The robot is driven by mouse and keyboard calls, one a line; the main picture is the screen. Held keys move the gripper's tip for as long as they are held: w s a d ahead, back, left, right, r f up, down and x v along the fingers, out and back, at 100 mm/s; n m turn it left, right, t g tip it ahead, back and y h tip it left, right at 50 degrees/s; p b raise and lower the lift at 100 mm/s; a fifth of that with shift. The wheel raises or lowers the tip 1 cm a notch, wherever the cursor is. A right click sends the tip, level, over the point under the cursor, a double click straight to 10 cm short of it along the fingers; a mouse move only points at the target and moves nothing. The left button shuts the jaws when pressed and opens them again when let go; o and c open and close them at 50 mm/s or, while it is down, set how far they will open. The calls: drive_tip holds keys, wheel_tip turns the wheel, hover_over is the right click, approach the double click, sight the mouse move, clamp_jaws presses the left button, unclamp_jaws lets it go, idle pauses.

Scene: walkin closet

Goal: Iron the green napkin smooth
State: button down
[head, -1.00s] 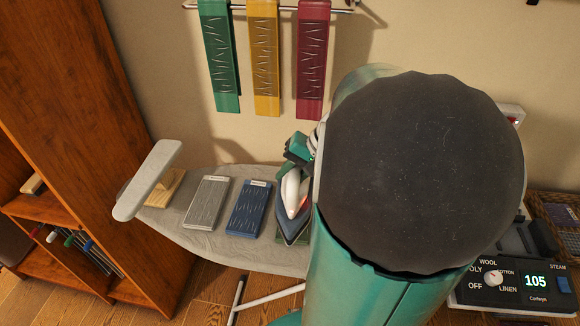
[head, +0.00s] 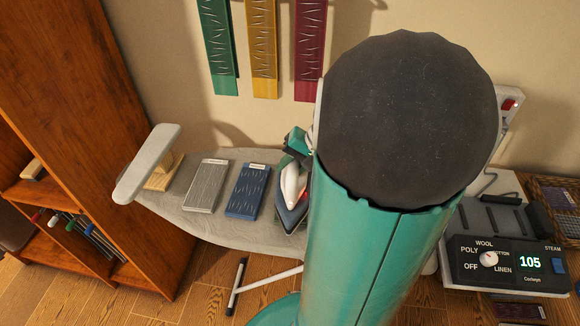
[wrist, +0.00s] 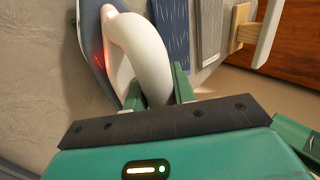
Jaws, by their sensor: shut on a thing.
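My gripper (wrist: 158,92) is shut on the white handle of the iron (wrist: 142,50), with a green finger on either side. The iron also shows in the head view (head: 292,190), beside the blue napkin, with its dark soleplate low over or on the ironing board; contact cannot be told. A red light glows on it in the wrist view. A separate green cloth (head: 217,45) with crease marks hangs on the wall.
On the board (head: 220,228) lie a grey napkin (head: 206,188) and a blue napkin (head: 247,192); a small sleeve board (head: 148,165) stands at its left end. Yellow and maroon cloths hang behind. A control unit (head: 505,262) reads 105. A wooden shelf stands left.

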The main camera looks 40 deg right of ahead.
drive_tip(key=shift+f, duration=0.6)
idle(2.1)
drive_tip(key=shift+r, duration=0.1)
drive_tip(key=shift+r, duration=3)
